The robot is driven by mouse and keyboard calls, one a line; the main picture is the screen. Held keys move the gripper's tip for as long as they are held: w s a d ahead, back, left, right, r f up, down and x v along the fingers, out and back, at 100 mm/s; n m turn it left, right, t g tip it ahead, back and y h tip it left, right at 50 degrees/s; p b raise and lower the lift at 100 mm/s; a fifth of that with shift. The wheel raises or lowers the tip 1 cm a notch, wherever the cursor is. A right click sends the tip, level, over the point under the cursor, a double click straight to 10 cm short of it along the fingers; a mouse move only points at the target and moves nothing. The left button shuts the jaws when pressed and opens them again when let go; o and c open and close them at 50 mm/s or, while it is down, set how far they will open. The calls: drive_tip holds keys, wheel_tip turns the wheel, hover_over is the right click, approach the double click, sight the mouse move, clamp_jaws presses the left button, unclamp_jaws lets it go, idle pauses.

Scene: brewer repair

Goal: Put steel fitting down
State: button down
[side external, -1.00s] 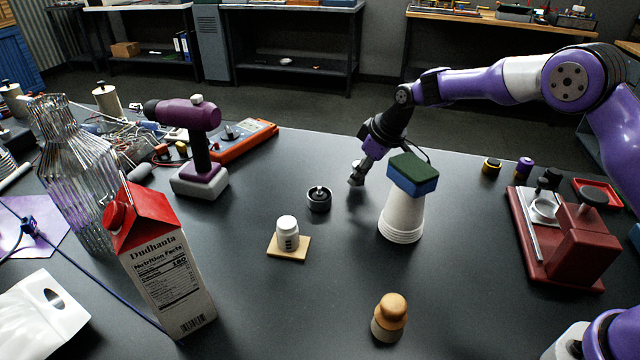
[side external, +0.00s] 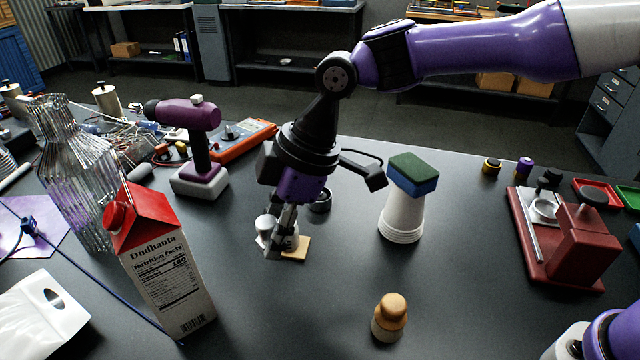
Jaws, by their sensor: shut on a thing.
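My gripper (side external: 272,248) points down over the table, left of centre. It is shut on a small pale grey steel fitting (side external: 264,226), which shows at the left of the fingers. The fingers stand in front of a small white bottle (side external: 292,242) on a thin wooden board (side external: 298,252) and hide part of both. I cannot tell whether the fitting touches the bottle, the board or the table.
A dark round part (side external: 321,204) sits just behind my gripper. A white cup stack (side external: 402,218) with a sponge (side external: 413,172) on top stands to the right. A milk carton (side external: 165,265) stands to the left. A wooden-topped tamper (side external: 390,316) stands in front. Open table lies between.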

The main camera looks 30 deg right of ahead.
drive_tip(key=s+a+n+g, duration=0.1)
drive_tip(key=s+a+n, duration=0.25)
drive_tip(key=s, duration=0.45)
drive_tip(key=s+a+n+g, duration=0.1)
drive_tip(key=s+a+n, duration=0.25)
drive_tip(key=s, duration=0.55)
hover_over(253, 354)
drive_tip(key=d, duration=0.1)
drive_tip(key=shift+g, duration=0.3)
drive_tip(key=f, duration=0.7)
drive_tip(key=shift+w+d, duration=0.2)
drive_tip(key=shift+f, duration=1.9)
drive_tip(key=c, duration=0.5)
unclamp_jaws()
drive_tip(key=shift+f, duration=0.1)
